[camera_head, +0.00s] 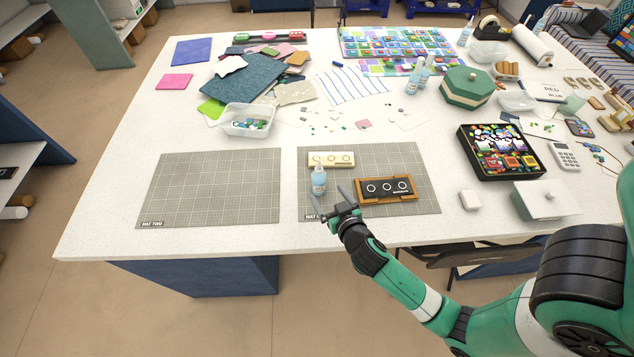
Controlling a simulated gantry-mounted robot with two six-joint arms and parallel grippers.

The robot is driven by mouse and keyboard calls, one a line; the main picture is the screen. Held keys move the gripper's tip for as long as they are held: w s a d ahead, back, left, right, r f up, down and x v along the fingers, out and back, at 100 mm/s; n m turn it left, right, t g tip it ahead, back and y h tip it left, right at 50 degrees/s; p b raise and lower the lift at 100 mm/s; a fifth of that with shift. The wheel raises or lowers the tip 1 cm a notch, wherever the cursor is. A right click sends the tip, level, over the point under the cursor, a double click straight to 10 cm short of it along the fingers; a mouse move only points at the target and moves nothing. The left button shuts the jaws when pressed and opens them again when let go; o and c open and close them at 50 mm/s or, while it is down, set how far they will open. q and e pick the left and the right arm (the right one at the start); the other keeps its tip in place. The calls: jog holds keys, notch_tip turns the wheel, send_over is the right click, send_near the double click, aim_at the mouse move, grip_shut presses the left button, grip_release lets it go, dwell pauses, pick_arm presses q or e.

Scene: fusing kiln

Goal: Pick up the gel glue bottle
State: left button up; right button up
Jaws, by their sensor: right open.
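A small bottle with light blue liquid and a white cap (318,181), which looks like the gel glue bottle, stands upright on the right grey mat (420,165). My right gripper (327,196) is at the front edge of that mat, just in front of the bottle. Its two fingers are apart and point toward the bottle, with nothing seen held. I cannot tell whether a finger touches the bottle. Two similar blue bottles (424,74) stand farther back on the table. My left gripper is not in view.
A wooden frame with a dark panel (399,196) lies right of the bottle, and a cream strip with rings (331,159) lies behind it. The left mat (212,185) is bare. A clear tub (246,119) of glass pieces stands behind it. A white box (545,200) sits at right.

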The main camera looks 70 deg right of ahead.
aim_at(322, 182)
jog(key=x, duration=0.4)
jog(key=shift+w, duration=0.15)
jog(key=x, duration=0.5)
jog(key=shift+d+r, duration=0.2)
jog(key=shift+d, duration=0.15)
grip_shut()
